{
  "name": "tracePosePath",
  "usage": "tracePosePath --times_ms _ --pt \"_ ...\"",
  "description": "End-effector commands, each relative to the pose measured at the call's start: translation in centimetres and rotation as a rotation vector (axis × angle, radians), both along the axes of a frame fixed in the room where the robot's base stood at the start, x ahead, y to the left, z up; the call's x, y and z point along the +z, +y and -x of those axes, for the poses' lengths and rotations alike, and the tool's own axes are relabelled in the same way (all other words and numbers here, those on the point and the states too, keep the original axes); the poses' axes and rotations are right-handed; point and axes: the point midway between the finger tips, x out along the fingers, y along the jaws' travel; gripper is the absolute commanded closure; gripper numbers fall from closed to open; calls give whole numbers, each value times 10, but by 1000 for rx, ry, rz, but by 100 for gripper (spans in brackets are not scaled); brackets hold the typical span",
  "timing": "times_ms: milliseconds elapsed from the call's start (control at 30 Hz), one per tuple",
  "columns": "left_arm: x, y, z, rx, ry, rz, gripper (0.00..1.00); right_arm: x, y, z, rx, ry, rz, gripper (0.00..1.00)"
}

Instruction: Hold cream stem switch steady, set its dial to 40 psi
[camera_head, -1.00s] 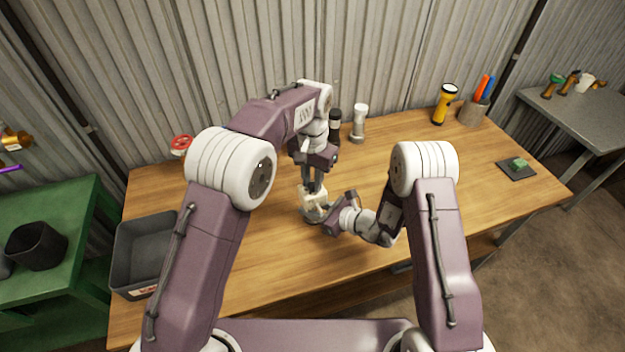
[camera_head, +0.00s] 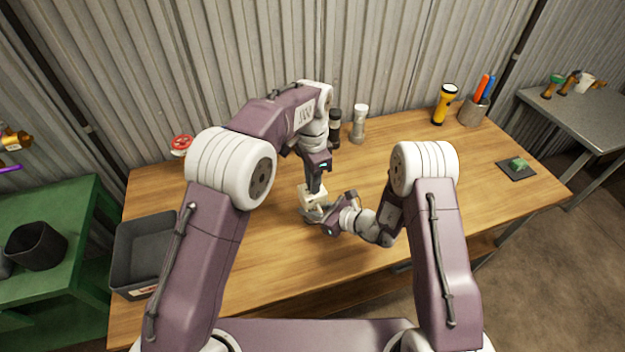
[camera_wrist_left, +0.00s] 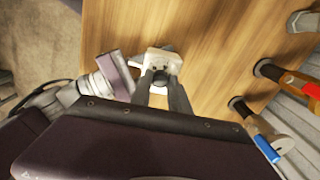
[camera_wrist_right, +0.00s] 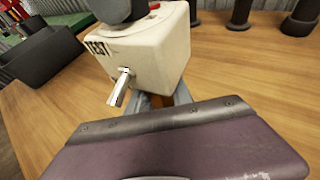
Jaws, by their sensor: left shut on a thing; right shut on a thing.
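The cream stem switch (camera_head: 312,194) stands upright on the workbench, partly hidden by my grippers. My left gripper (camera_head: 316,188) reaches down from above and is shut on a dark dial (camera_wrist_left: 160,80) on top of the switch. My right gripper (camera_head: 325,213) comes in low from the right and is shut on the switch below its body, around the stem (camera_wrist_right: 160,101). The dial's scale is not readable.
A dark cylinder and a grey-white one (camera_head: 359,124) stand behind the switch. A yellow flashlight (camera_head: 445,104) and a tool holder (camera_head: 473,113) are at the back right. A grey bin (camera_head: 145,255) is at the left edge. The right of the bench (camera_head: 440,210) is mostly clear.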

Motion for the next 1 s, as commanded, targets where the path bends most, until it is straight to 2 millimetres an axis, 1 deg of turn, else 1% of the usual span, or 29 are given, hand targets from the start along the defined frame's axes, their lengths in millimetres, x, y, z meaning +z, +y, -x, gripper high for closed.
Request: tracePosePath --times_ms 433,467,500,533,867,967,1000 --pt "0 1 -1 -8 -1 -2 100 0 0 0 0 1 0 100" --pt "0 1 -1 -8 -1 -2 75 0 0 0 0 1 0 100" --pt "0 1 0 -8 -1 -2 64 0 0 0 0 1 0 100" --pt "0 1 0 -8 -1 -2 56 0 0 0 0 1 0 100" --pt "2 0 0 -8 -1 0 56 0 0 0 0 1 0 100" --pt "15 0 -1 -8 -4 2 56 0 0 0 0 1 1 100" --pt "24 0 -2 -8 -6 2 56 0 0 0 0 1 1 100"
